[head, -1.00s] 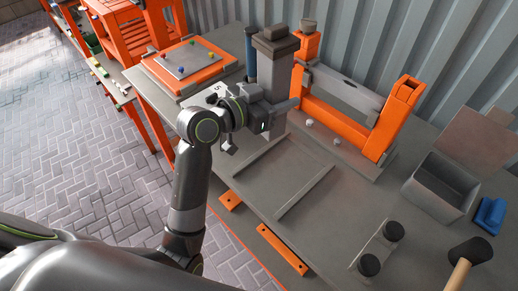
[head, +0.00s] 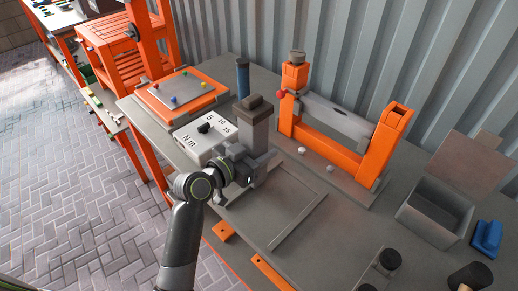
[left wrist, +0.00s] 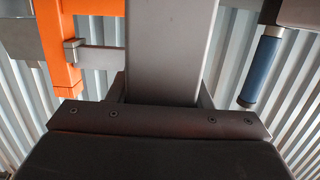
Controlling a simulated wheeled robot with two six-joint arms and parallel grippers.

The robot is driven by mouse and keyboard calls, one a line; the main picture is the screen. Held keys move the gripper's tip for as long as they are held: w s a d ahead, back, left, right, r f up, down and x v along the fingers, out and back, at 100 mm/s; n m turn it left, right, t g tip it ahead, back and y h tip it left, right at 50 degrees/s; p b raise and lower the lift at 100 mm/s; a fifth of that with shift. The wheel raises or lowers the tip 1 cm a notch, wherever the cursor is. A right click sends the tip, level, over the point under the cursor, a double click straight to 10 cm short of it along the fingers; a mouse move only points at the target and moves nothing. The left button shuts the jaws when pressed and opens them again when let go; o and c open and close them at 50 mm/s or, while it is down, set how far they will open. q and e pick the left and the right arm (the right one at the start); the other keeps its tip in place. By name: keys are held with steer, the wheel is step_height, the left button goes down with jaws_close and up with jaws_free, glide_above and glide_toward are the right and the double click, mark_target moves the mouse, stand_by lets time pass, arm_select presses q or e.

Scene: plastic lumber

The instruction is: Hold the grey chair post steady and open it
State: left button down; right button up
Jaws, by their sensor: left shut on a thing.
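The grey chair post (head: 253,130) stands upright with a dark cap over the near part of the bench, in front of the orange frame. My left gripper (head: 250,165) is shut on its lower part. In the left wrist view the post (left wrist: 163,55) rises straight up the middle, beyond the dark gripper body. The fingertips are mostly hidden there. The post's foot is partly hidden by my gripper, at the back of the flat grey tray, so I cannot tell whether it touches. My right gripper is not in view.
The orange frame (head: 330,147) stands behind to the right. A white dial box (head: 203,137) is close on the left, with a blue-handled tool (head: 243,80) behind. The grey tray (head: 300,218) has bare space. An open grey box (head: 432,216) is at right.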

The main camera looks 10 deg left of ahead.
arm_select(q)
steer(key=c, duration=1.1)
jaws_free()
steer(key=shift+f, duration=0.1)
steer(key=shift+c, duration=0.2)
steer(key=o, duration=0.4)
